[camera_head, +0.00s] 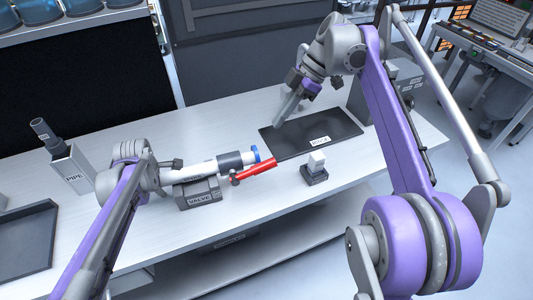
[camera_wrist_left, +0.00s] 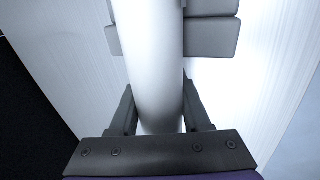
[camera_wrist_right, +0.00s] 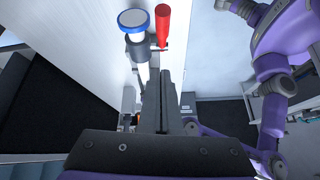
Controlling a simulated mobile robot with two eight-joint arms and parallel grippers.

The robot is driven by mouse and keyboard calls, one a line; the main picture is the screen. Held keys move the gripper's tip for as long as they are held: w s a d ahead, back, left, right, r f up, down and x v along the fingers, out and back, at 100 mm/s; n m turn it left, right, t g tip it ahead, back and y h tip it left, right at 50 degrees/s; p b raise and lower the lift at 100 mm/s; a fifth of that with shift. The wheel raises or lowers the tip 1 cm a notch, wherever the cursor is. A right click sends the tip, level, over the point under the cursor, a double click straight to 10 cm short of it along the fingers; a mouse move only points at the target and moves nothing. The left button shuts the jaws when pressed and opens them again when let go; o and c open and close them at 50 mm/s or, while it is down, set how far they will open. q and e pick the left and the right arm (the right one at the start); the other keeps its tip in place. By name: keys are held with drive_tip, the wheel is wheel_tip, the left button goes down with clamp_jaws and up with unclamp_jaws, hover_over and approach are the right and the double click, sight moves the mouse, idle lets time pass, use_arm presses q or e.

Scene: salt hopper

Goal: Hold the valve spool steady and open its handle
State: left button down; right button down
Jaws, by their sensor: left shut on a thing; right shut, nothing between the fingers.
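The valve spool (camera_head: 200,169) is a white pipe with a grey collar and a blue end. It lies on a grey block (camera_head: 198,194) labelled VALVE. Its red handle (camera_head: 258,169) points right, roughly along the pipe, in the head view. My left gripper (camera_head: 170,175) is shut around the pipe's left part; the left wrist view shows the white pipe (camera_wrist_left: 152,60) between the fingers. The right wrist view shows the red handle (camera_wrist_right: 162,22) and blue end (camera_wrist_right: 132,18) beyond the fingertips.
A dark flat mat (camera_head: 345,130) with a white label lies right of the valve. A small dark block with a white cube (camera_head: 316,161) stands near the front edge. A holder labelled PIPE (camera_head: 73,171) and a dark tray (camera_head: 25,245) are at left.

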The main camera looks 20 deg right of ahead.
drive_tip(key=n, duration=0.1)
hover_over(273, 159)
drive_tip(key=a, duration=0.3)
drive_tip(key=f, duration=0.7)
drive_tip(key=shift+w+d, duration=0.15)
drive_tip(key=shift+d, duration=0.05)
drive_tip(key=f, duration=0.3)
drive_tip(key=shift+d+f, duration=0.25)
drive_tip(key=shift+f, duration=0.05)
drive_tip(key=shift+d+f, duration=0.15)
drive_tip(key=shift+f, duration=0.35)
drive_tip(key=d+f, duration=0.1)
drive_tip(key=f, duration=0.2)
drive_tip(key=shift+d, duration=0.35)
